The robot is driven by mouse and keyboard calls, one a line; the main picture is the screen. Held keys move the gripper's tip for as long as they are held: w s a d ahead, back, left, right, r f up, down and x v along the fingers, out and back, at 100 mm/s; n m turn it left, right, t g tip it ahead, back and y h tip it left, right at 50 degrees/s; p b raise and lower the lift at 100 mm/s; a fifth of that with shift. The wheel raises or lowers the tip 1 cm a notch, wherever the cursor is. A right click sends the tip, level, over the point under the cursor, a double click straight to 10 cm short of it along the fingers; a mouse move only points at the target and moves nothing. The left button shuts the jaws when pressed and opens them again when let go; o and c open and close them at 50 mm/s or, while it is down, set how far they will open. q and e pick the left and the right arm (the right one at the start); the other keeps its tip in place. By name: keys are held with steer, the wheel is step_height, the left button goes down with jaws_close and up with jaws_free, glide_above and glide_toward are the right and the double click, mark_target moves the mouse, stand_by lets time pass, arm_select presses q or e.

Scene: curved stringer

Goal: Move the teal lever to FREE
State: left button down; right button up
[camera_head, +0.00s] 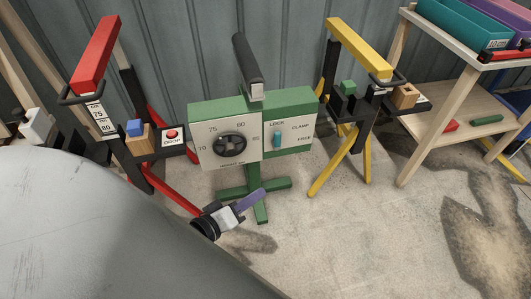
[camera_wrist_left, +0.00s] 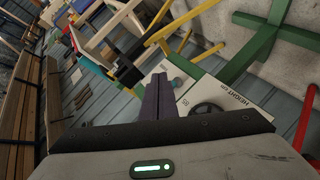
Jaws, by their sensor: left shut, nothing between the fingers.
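The teal lever (camera_head: 277,139) is on the right-hand pale plate of the green stand (camera_head: 203,107). It stands about upright in the picture, just below the word LOCK; CLAMP and FREE are printed to its right, FREE lowest. In the left wrist view the teal lever (camera_wrist_left: 177,84) shows just beyond the fingers, partly hidden. My left gripper (camera_head: 251,200) has its purple fingers shut and empty, and appears below the plate in front of the stand's foot. Its fingers (camera_wrist_left: 157,98) also show in the left wrist view. My right gripper is not in view.
A black dial (camera_head: 230,146) is on the stand's left plate, and a black handle (camera_head: 246,62) rises above. A red stand (camera_head: 95,50) with a DROP button is at left, a yellow stand (camera_head: 360,48) at right. A wooden shelf (camera_head: 440,112) is far right. Floor in front is clear.

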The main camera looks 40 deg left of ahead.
mark_target(277, 139)
arm_select(q)
steer(key=w+a+f+n+t+y+b, duration=0.1)
steer(key=w+a+n+t+y+b, duration=0.2)
steer(key=a+n+b, duration=0.3)
steer(key=a+n, duration=0.3)
steer(key=a, duration=0.1)
steer(key=shift+w+t, duration=0.3)
steer(key=shift+w, duration=0.1)
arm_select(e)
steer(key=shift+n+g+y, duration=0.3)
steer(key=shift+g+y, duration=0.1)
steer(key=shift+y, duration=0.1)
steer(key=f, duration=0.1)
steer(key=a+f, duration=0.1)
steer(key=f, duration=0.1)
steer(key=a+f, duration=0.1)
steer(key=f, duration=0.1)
arm_select(q)
steer(key=shift+w+a+f, duration=0.1)
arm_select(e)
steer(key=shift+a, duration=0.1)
